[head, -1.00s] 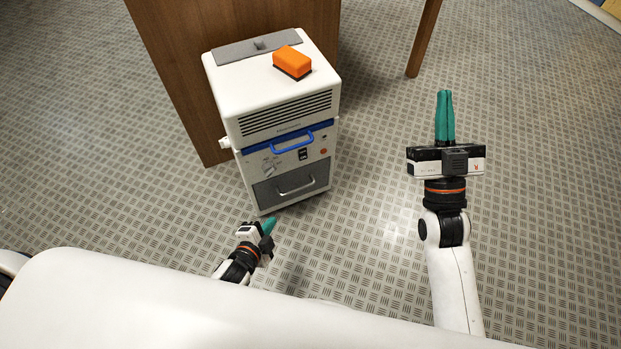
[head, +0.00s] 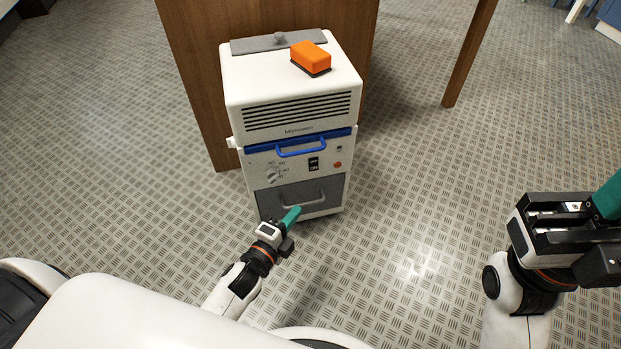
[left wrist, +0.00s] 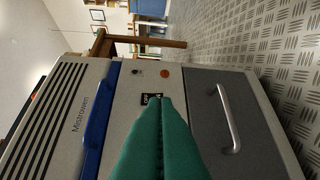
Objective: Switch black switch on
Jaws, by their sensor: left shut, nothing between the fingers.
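The black switch (head: 314,164) is a small rocker on the white front panel of the machine (head: 290,92), between a dial and a red button. In the left wrist view the switch (left wrist: 150,98) shows just beyond my fingertips and is partly hidden by them. My left gripper (head: 294,212) has teal fingers, is shut and empty, and points at the machine's front; in the head view it is below the switch, in front of the grey drawer. Whether it touches cannot be told. My right gripper (head: 607,198) is at the right edge, its fingertips cut off by the frame.
A blue handle (head: 301,148) and a grey drawer handle (head: 303,201) stick out near the switch. A red button (head: 337,165) is to its right. An orange sponge-like block (head: 311,57) lies on top of the machine. A wooden table stands behind; the floor on the right is clear.

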